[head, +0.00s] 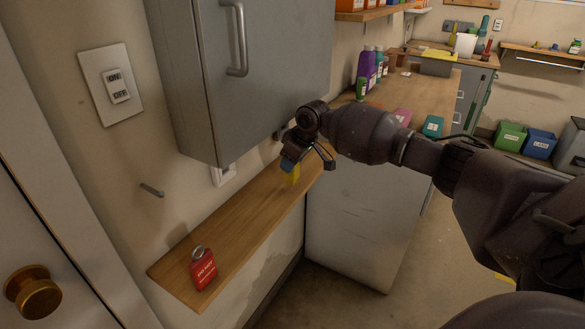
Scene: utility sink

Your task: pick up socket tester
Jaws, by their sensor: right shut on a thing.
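My right gripper (308,160) is over the far part of the narrow wooden shelf, below the grey wall cabinet. It is shut on a small yellow thing (293,173), which I take to be the socket tester. The thing is largely hidden by the fingers, and a small blue patch shows beside it. I cannot tell whether it touches the shelf or is clear of it. My left gripper is not in view.
The wooden shelf (230,241) holds a red lockout tag (202,270) at its near end. The grey cabinet (262,75) hangs close above my gripper. A wall outlet (222,174) and a hook (152,190) are on the wall. Bottles (367,70) stand farther back.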

